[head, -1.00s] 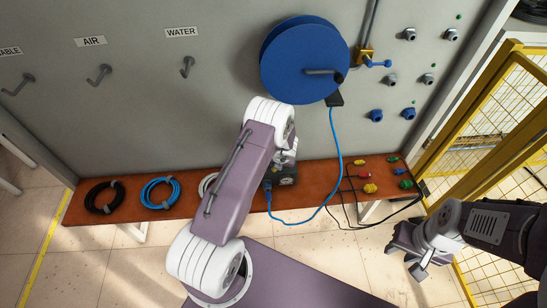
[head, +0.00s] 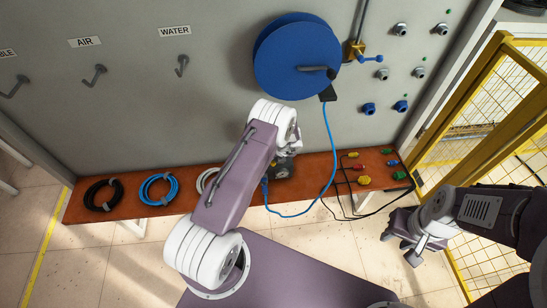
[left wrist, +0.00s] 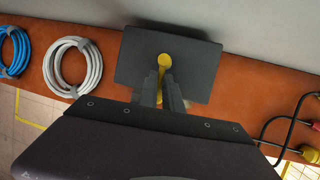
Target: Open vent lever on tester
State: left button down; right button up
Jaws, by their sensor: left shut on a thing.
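The tester (head: 283,173) is a small dark box on the brown bench, with a blue hose at its left side in the head view. My left arm hides part of it. In the left wrist view the tester (left wrist: 200,68) is a dark grey block with a yellow vent lever (left wrist: 164,60) on it. My left gripper (left wrist: 163,73) is shut on the yellow lever, its fingers close on either side. In the head view my left gripper is mostly hidden by the arm. My right gripper (head: 400,247) is open and empty in front of the bench, at the right.
The bench (head: 225,203) carries coiled black (head: 103,195), blue (head: 159,189) and white (left wrist: 77,66) hoses at the left. Coloured connectors (head: 363,180) with black cables lie at the right. A blue reel (head: 290,50) hangs on the wall above. A yellow fence (head: 440,115) stands at the right.

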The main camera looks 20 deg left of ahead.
pick_arm(q)
jog(key=c, duration=1.5)
grip_release()
jog(key=shift+w+r, duration=0.1)
jog(key=shift+w, duration=0.05)
jog(key=b+v, duration=0.2)
jog(key=v, duration=0.7)
